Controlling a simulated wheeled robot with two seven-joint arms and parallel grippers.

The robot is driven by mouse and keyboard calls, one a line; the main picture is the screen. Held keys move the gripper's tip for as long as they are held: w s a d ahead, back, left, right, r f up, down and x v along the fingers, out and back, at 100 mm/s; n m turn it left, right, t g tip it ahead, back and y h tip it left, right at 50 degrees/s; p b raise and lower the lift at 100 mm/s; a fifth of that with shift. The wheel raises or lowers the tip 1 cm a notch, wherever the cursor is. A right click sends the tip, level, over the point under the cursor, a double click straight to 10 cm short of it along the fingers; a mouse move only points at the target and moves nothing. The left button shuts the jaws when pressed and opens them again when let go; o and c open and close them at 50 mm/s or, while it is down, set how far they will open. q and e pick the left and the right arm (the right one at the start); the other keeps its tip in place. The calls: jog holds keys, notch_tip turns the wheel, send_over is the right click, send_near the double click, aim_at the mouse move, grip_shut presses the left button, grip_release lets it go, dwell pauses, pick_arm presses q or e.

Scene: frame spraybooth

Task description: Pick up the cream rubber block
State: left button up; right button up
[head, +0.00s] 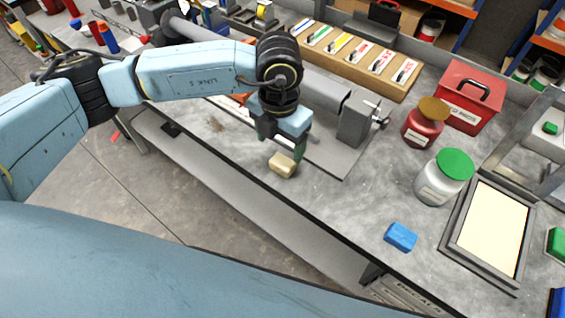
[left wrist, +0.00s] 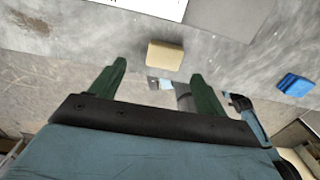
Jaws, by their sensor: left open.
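The cream rubber block (head: 282,165) lies on the grey workbench near its front edge. It also shows in the left wrist view (left wrist: 165,55), ahead of and between my fingertips. My left gripper (head: 279,150) is just above the block in the head view, with one green finger passing close by its right side. In the left wrist view the two green fingers of my left gripper (left wrist: 160,76) are spread wide, with nothing between them. I cannot tell whether a finger touches the block. My right gripper is in neither view.
A grey metal fixture (head: 357,120) on a plate stands just right of the gripper. A blue block (head: 401,237), a green-lidded jar (head: 443,178), a red jar (head: 424,124), a red box (head: 471,97) and a framed panel (head: 490,230) are further right. Bare bench lies around the cream block.

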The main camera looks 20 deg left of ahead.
aim_at(283, 161)
pick_arm(q)
jog(key=f, duration=0.5)
jog(key=shift+s+d+f, duration=0.1)
jog(key=shift+d, duration=0.25)
jog(key=c, duration=1)
notch_tip(283, 161, up, 10)
jog(key=shift+r, duration=0.1)
jog(key=shift+c, duration=0.2)
jog(key=o, duration=0.4)
jog(key=c, duration=0.3)
